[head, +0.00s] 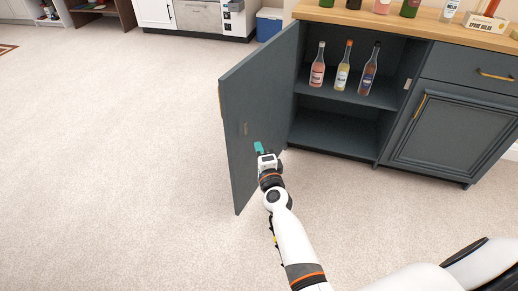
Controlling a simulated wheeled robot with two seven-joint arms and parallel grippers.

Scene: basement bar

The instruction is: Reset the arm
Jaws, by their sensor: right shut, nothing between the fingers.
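My right arm reaches in from the bottom right, and my right gripper (259,148) is shut with nothing in it. The dark grey cabinet (330,128) stands open behind the gripper. My left gripper is not in view.
Inside the cabinet, a pink bottle (318,68), a yellow bottle (342,70) and a dark bottle (368,72) stand on the shelf. More bottles stand on the wooden countertop (345,15). A blue cooler (269,24) is at the back. The carpet (110,150) at left is clear.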

